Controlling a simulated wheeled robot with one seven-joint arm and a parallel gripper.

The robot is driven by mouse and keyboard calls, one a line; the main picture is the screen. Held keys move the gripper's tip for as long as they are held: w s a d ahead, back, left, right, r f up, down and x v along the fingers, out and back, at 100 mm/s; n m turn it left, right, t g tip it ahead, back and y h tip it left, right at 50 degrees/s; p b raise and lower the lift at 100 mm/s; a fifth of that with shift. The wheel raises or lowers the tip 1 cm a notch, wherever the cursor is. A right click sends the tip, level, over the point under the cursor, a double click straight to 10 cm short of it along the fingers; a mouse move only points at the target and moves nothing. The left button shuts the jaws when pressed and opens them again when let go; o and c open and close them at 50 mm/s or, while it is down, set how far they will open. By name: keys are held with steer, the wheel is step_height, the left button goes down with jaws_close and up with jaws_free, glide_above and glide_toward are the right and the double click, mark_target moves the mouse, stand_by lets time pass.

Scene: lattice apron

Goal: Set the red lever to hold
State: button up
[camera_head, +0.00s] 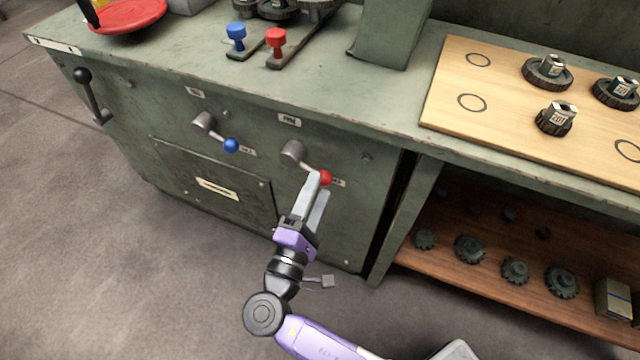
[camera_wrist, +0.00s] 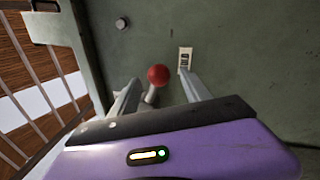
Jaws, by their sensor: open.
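The red lever (camera_head: 325,177) is on the green cabinet front, a grey arm with a red ball at its end. Its arm slopes down to the right from a round hub (camera_head: 293,152). A label plate (camera_head: 290,120) sits above the hub and a small label is beside the ball; I cannot read either. My gripper (camera_head: 316,190) is open at the red ball, and its fingers partly cover the lever's end. In the wrist view the red ball (camera_wrist: 158,75) shows between the two fingers, a little beyond their tips. I cannot tell whether a finger touches it.
A similar blue lever (camera_head: 231,145) is to the left on the same front. A black-knobbed lever (camera_head: 83,76) is at the far left. Blue (camera_head: 236,31) and red (camera_head: 276,38) knobs stand on the top. The open shelf (camera_head: 480,235) at right holds several gears.

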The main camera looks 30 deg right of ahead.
steer(key=shift+v, duration=2.95)
